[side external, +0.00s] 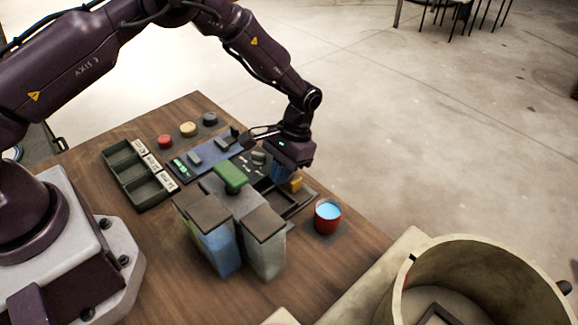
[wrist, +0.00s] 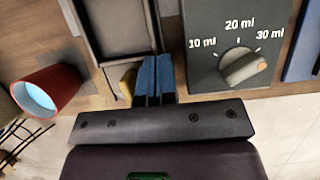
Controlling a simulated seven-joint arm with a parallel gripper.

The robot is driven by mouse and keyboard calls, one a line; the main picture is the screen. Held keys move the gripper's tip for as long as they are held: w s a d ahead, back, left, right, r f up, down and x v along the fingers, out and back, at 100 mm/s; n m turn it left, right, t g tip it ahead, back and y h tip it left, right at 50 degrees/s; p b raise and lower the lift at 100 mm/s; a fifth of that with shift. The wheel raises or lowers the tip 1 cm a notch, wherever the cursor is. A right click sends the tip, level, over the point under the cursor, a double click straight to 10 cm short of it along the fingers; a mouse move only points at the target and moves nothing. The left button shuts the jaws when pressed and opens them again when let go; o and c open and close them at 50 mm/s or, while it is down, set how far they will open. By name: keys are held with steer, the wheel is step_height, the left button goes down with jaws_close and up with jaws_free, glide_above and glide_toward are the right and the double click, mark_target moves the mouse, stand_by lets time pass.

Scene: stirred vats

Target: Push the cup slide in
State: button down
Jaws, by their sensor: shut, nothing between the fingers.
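My gripper (side external: 281,176) is shut and empty, its blue fingers pointing down over the dark, framed slide (side external: 297,207) at the table's right side. In the wrist view the shut fingers (wrist: 154,76) are at the edge of the slide's dark frame (wrist: 98,38). A yellow block (side external: 296,183) sits right beside the fingers; it is partly hidden behind them in the wrist view (wrist: 127,84). I cannot tell whether they touch. A red cup (side external: 321,226) with blue liquid stands upright just right of the slide; it also shows in the wrist view (wrist: 65,82).
A dial panel (wrist: 205,75) marked 10, 20 and 30 ml is beside the fingers. A large beige vat (side external: 480,250) is at the lower right.

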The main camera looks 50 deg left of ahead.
steer(key=s, duration=0.7)
steer(key=shift+f, duration=0.1)
